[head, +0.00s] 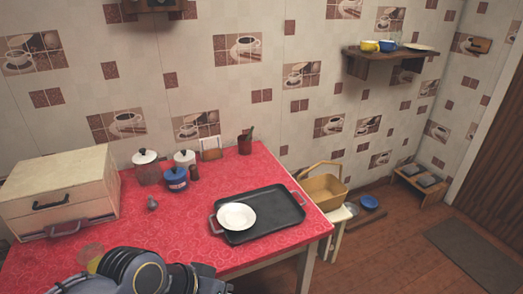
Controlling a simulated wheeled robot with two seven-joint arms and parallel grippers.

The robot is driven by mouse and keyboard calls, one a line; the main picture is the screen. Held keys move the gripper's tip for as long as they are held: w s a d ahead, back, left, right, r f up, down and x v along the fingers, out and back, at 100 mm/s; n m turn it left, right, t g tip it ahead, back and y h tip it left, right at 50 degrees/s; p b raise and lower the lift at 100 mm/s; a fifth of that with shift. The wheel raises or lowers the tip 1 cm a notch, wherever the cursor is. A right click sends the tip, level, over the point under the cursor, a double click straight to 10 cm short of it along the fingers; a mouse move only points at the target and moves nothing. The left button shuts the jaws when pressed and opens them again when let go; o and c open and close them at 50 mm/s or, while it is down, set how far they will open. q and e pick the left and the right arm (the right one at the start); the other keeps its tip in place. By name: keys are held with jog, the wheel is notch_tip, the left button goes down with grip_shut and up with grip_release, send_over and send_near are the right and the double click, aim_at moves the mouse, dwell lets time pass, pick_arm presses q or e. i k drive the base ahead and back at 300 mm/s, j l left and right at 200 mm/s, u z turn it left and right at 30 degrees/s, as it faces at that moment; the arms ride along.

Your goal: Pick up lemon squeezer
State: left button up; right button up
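I cannot say for sure which item is the lemon squeezer. A small grey rounded object (152,204) stands alone on the red table, right of the wooden box. A yellowish, glassy object (90,256) sits at the table's left front, partly hidden behind my arm. My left arm comes in at the bottom left, low in the picture. The dark end towards my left gripper (208,280) is near the table's front edge, apart from the grey object. Its fingers are not clear. My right gripper is not in view.
A black tray (280,215) with a white plate (236,216) lies at the table's right. A wooden box (62,190) fills the left. The red table (185,232) is clear left of the tray.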

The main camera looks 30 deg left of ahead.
aim_at(89, 257)
jog(key=u, duration=2.4)
